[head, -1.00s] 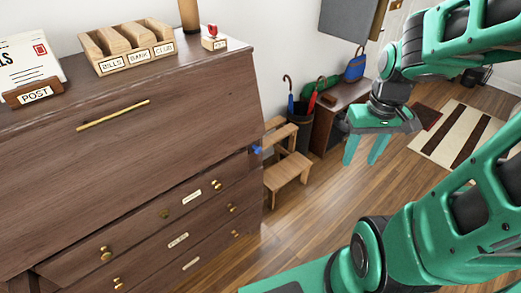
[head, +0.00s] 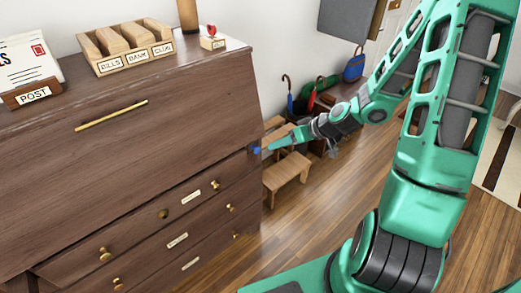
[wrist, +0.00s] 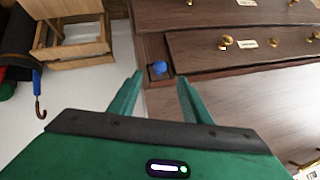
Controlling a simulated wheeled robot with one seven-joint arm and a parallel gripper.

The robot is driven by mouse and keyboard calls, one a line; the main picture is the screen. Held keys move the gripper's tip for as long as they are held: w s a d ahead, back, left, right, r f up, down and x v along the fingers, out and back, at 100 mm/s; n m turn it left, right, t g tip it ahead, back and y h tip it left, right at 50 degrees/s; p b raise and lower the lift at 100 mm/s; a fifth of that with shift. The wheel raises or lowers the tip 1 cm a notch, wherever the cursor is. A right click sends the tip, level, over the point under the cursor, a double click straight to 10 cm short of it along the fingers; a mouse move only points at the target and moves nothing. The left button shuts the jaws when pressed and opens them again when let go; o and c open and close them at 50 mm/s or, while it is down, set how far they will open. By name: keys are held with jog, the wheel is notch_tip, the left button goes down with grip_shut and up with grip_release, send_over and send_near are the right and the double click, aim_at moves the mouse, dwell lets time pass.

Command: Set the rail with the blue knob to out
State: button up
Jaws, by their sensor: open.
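The blue knob (head: 256,149) sits on the front right of the brown bureau (head: 150,130), just under the large closed flap. In the wrist view the blue knob (wrist: 159,68) is on the narrow end of a rail beside the top drawer. The rail's length is hidden inside the bureau. My gripper (wrist: 160,77) is open and empty, its green fingers on either side of the knob in the picture. I cannot tell whether the tips reach past it. In the head view my gripper (head: 271,147) is close to the knob, pointing left.
Drawers with brass knobs (head: 214,184) lie below the flap, which has a brass bar handle (head: 111,115). A wooden step stool (head: 287,175) stands close to the bureau's right side, below my gripper. An umbrella stand is behind it. The floor in front is clear.

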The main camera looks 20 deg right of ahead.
aim_at(259, 149)
jog(key=x, duration=1.1)
jog(key=shift+w+a+r, duration=0.1)
jog(key=shift+w+r, duration=0.1)
jog(key=shift+w, duration=0.25)
grip_shut()
